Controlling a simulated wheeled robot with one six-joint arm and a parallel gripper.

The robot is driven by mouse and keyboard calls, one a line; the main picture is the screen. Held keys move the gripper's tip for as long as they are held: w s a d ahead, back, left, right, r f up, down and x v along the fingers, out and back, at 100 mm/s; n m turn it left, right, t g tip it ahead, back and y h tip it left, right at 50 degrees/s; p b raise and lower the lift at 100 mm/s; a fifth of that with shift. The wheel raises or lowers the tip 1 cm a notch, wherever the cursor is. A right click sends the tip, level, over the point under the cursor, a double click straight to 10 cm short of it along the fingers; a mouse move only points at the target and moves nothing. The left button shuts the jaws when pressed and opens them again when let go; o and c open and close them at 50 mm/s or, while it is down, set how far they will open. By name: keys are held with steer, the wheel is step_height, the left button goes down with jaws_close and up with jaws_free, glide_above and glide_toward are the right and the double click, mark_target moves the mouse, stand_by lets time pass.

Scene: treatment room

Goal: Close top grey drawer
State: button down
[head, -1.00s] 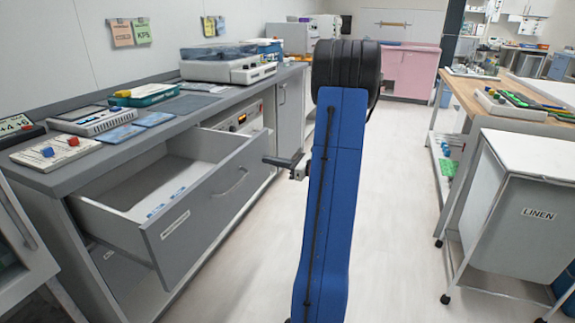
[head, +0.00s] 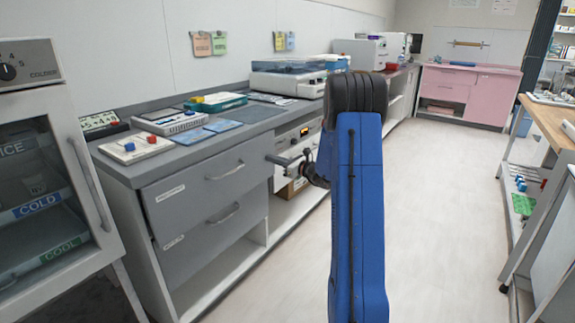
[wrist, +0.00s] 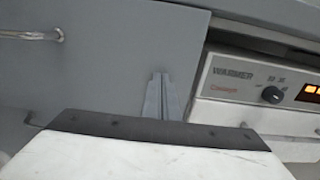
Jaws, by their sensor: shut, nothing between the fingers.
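The top grey drawer (head: 205,180) is in the grey cabinet under the counter in the head view. Its front sits flush with the cabinet, above a second grey drawer (head: 212,235). Its bar handle (head: 225,172) is at the middle of the front. In the wrist view the grey drawer front (wrist: 95,70) fills the left, with the handle at the far left. My gripper (head: 272,158) is shut and empty at the right edge of the top drawer. Its closed fingers (wrist: 160,90) point at the grey front in the wrist view; I cannot tell whether they touch it.
A white warmer (wrist: 260,75) with a knob and lit display is right of the drawers. A glass-door cooler (head: 45,180) stands at the left. Several devices lie on the counter (head: 255,115). A wooden table (head: 550,118) is at the right. The floor between (head: 440,200) is clear.

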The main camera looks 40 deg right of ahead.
mark_target(264, 155)
steer(key=x, duration=0.4)
steer(key=shift+w+a, duration=0.1)
steer(key=shift+w, duration=0.25)
steer(key=shift+w+r, duration=0.2)
steer(key=shift+w, duration=0.05)
steer(key=shift+a+r, duration=0.1)
